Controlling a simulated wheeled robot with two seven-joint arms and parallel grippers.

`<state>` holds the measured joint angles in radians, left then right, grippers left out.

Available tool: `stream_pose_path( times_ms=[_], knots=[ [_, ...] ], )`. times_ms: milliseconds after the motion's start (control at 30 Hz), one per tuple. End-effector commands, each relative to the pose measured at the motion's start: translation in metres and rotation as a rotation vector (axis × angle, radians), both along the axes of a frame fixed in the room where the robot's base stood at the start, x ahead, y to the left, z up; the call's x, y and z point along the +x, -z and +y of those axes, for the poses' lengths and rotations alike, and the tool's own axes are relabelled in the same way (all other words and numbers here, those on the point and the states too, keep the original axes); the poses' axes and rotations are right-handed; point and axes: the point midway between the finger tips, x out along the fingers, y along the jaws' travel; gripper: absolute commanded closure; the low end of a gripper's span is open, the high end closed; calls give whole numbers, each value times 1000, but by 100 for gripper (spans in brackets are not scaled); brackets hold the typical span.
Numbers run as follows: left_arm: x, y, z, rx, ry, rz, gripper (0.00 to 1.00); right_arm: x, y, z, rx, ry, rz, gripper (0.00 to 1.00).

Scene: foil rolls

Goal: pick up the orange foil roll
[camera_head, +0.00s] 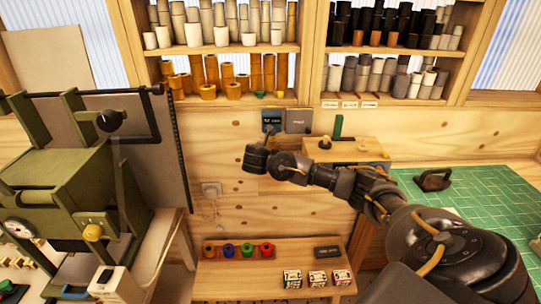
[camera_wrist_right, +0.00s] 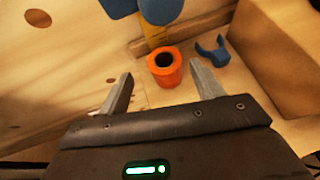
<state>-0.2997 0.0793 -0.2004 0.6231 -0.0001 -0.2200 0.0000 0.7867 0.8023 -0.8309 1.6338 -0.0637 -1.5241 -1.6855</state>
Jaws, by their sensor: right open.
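An orange foil roll (camera_wrist_right: 165,68) stands upright in the right wrist view, with a dark hole in its top. My right gripper (camera_wrist_right: 161,72) is open, its two fingers spread left and right of the roll in the picture. The roll appears beyond the fingertips, and I see no contact. In the head view my right arm reaches left, and its wrist end (camera_head: 256,158) is in front of the wooden wall. The fingers are not clear there. My left gripper is not in view.
A low wooden table (camera_head: 220,282) holds several coloured rolls and small boxes (camera_head: 292,279). In the right wrist view a blue hooked piece (camera_wrist_right: 213,50) is right of the roll, and a wooden block (camera_wrist_right: 285,45) farther right. A green machine (camera_head: 60,170) stands left.

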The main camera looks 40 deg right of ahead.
Motion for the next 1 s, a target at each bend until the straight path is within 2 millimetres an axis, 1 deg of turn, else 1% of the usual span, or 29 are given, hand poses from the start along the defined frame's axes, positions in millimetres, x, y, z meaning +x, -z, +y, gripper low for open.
stream_pose_path(
  times_ms=[67, 167, 267, 400, 500, 733, 767, 1000],
  knots=[
    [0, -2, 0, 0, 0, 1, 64, 1, 0, -2, 0, 1, 0, 34],
    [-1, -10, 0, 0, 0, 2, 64, 5, 2, -11, -1, 4, 1, 34],
    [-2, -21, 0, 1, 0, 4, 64, 12, 8, -23, -1, 4, 3, 34],
    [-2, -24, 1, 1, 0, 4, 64, 22, 19, -34, 0, 3, 1, 34],
    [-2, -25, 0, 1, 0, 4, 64, 25, 23, -38, 0, 2, 1, 34],
    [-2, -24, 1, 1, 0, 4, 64, 26, 25, -38, 0, 0, 0, 34],
    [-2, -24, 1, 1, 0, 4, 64, 26, 25, -38, 0, 0, 0, 35],
    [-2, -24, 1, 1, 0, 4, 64, 26, 25, -38, 1, 0, 1, 67]
  ],
)
